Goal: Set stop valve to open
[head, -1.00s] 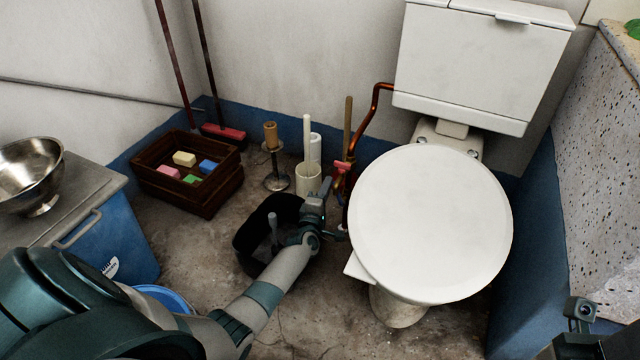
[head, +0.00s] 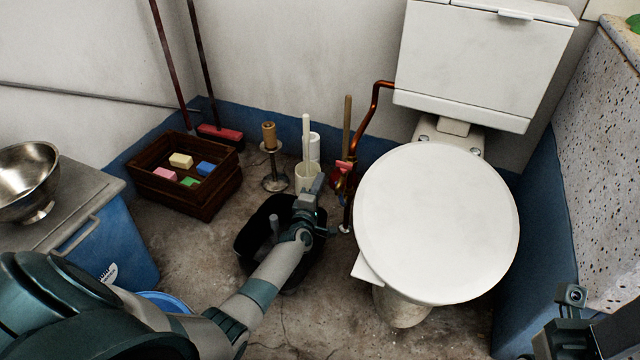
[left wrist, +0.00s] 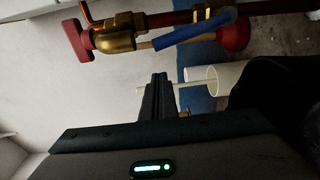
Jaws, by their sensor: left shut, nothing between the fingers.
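The stop valve's brass body (left wrist: 118,38) shows large at the top of the left wrist view, with a red tee-shaped handle (left wrist: 77,40). A blue lever (left wrist: 195,34) lies beside the copper pipe, nearly along it and slightly tilted. In the head view the red part (head: 342,168) and blue part are small, left of the toilet. My left gripper (head: 319,183) is shut and empty, just left of the valve and apart from it; its fingers (left wrist: 158,95) show together in the wrist view. My right wrist (head: 572,322) shows at lower right; its fingers are not visible.
The toilet lid (head: 437,222) stands close right of the valve. A black bin (head: 250,240) is under my left forearm. A white brush holder (head: 306,178), a candlestick (head: 273,165) and a wooden crate (head: 180,195) stand behind and left. A red plunger cup (left wrist: 236,32) is near the pipe.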

